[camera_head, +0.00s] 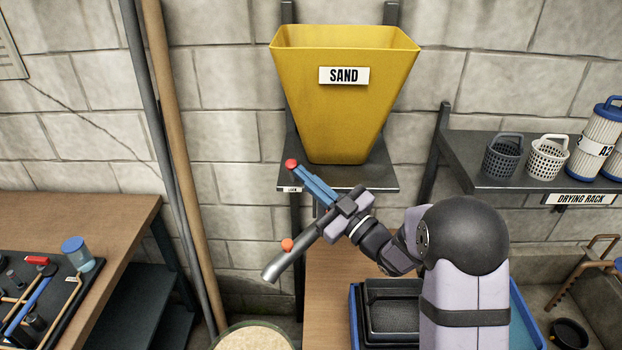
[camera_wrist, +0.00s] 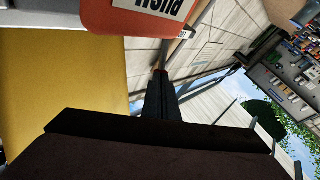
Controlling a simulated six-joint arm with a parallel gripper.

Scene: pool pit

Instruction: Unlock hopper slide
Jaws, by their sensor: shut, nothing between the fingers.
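The yellow hopper (camera_head: 345,110) marked SAND stands on a dark shelf against the wall. My gripper (camera_head: 298,172) has blue fingers, shut and empty, pointing up and left at the shelf's front left corner. A red knob (camera_head: 291,164) shows at their tips; I cannot tell whether they touch it. A small white label (camera_head: 292,189), too small to read surely, is just below. A grey spout (camera_head: 285,262) with an orange knob (camera_head: 288,244) slopes down left under my gripper. In the wrist view, a red-orange part with upside-down PUSH lettering (camera_wrist: 140,14) is close, beside the hopper (camera_wrist: 60,90).
A drying rack (camera_head: 500,165) with baskets and filters is at the right. A tool board (camera_head: 45,300) lies on the left bench. Two long poles (camera_head: 165,130) lean left of the hopper. Blue-edged trays (camera_head: 385,310) and a round pale-topped container (camera_head: 250,338) are below.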

